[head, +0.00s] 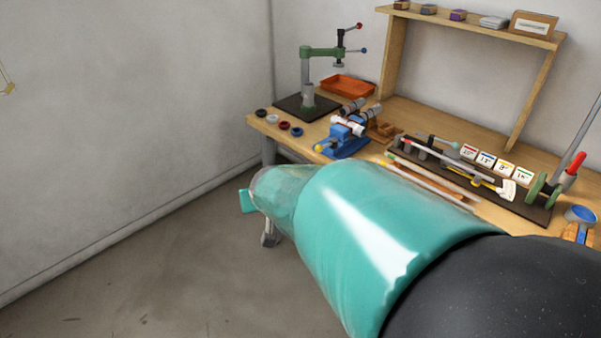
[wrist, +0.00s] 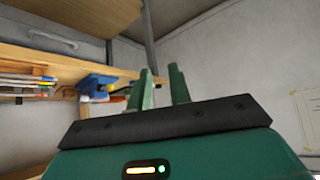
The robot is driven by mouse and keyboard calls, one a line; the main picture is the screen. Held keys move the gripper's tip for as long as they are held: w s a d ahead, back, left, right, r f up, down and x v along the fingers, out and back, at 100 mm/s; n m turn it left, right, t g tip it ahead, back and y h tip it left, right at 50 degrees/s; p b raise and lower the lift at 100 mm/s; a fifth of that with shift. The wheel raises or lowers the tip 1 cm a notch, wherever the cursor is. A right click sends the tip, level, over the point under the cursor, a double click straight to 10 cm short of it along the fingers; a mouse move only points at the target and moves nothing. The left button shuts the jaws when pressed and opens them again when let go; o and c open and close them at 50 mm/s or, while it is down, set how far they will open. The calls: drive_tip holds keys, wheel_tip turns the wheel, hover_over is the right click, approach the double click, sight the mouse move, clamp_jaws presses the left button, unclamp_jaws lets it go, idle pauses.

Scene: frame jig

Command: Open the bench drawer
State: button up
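The wrist view looks upside down, with the bench top's edge below the drawer. The bench drawer (wrist: 22,38) shows there at the upper left as a pale grey front. Its bar handle (wrist: 53,39) runs along it. The drawer looks shut, but its left part is cut off. My gripper (wrist: 160,70) has two green fingers standing apart with nothing between them. It is to the right of the handle in that view and not touching it. In the head view my gripper (head: 248,200) is left of the bench's front corner; the drawer is hidden there.
The bench top (head: 410,114) carries a blue vise (head: 345,140), a drill stand (head: 307,80), an orange tray (head: 347,86) and several rods. A grey bench leg (wrist: 149,35) stands near my fingers in the wrist view. The floor (head: 150,270) left of the bench is clear.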

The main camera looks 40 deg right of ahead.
drive_tip(key=w+d+f+m+t+h, duration=0.1)
drive_tip(key=d+f+m+t, duration=0.15)
drive_tip(key=d+f, duration=0.65)
drive_tip(key=w+d+f+m+t, duration=0.15)
drive_tip(key=d+f+m, duration=0.25)
drive_tip(key=d+f, duration=0.5)
drive_tip(key=s+d+f+m+t+h, duration=0.2)
drive_tip(key=s+d+f+m+h, duration=0.2)
drive_tip(key=s+m, duration=0.25)
drive_tip(key=s+d+f+m+t+h, duration=0.1)
drive_tip(key=s+d+f+m+h, duration=0.3)
drive_tip(key=s+m, duration=0.25)
drive_tip(key=x, duration=1.4)
drive_tip(key=shift+d+r, duration=0.1)
drive_tip(key=shift+r, duration=0.2)
drive_tip(key=shift+c, duration=0.2)
clamp_jaws()
